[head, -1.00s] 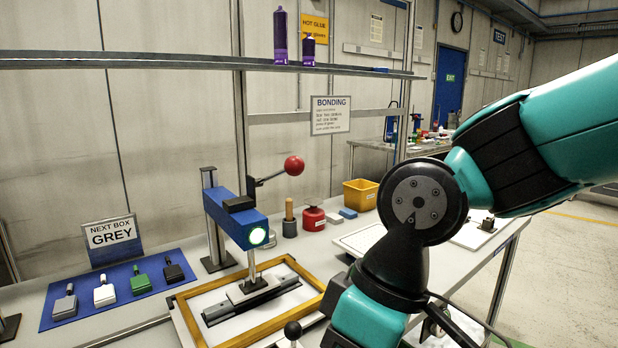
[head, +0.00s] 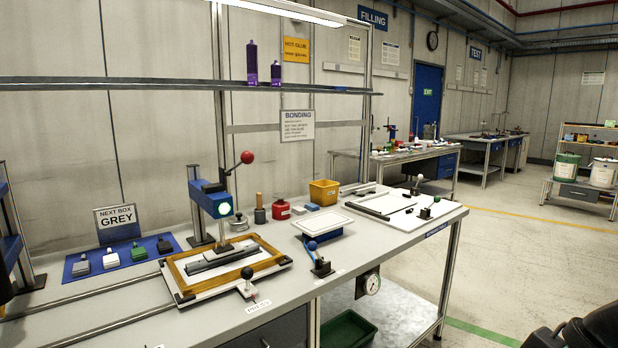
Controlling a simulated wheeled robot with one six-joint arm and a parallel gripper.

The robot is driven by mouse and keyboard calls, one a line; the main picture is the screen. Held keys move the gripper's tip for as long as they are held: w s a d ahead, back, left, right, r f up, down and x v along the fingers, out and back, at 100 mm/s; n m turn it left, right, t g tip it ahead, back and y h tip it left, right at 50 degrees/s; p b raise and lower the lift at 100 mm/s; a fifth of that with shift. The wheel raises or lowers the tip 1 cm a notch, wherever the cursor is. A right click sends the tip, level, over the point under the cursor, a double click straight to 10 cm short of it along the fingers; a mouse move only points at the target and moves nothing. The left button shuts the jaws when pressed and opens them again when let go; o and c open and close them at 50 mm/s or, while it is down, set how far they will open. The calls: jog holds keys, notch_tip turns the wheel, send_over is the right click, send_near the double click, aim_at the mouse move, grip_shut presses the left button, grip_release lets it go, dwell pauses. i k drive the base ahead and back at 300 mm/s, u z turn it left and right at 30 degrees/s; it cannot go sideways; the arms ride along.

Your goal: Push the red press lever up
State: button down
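The press (head: 212,200) stands at the left of the bench, with a blue head and a lit green-white lamp on its front. Its lever (head: 233,168) ends in a red ball (head: 247,157) and slants up to the right from the head. Below the head, the ram reaches down close to a dark bar (head: 222,258) inside a wooden frame (head: 274,254); I cannot tell whether they touch. Nothing is seen touching the lever.
A shelf (head: 180,84) with purple bottles (head: 252,62) runs above the press. A red can (head: 281,210) and yellow bin (head: 324,192) stand right of it. A black-knobbed lever (head: 247,280) is at the frame's front.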

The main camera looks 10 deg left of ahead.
aim_at(247, 157)
jog(key=u, duration=0.65)
jog(key=i, duration=0.85)
jog(key=u, duration=0.25)
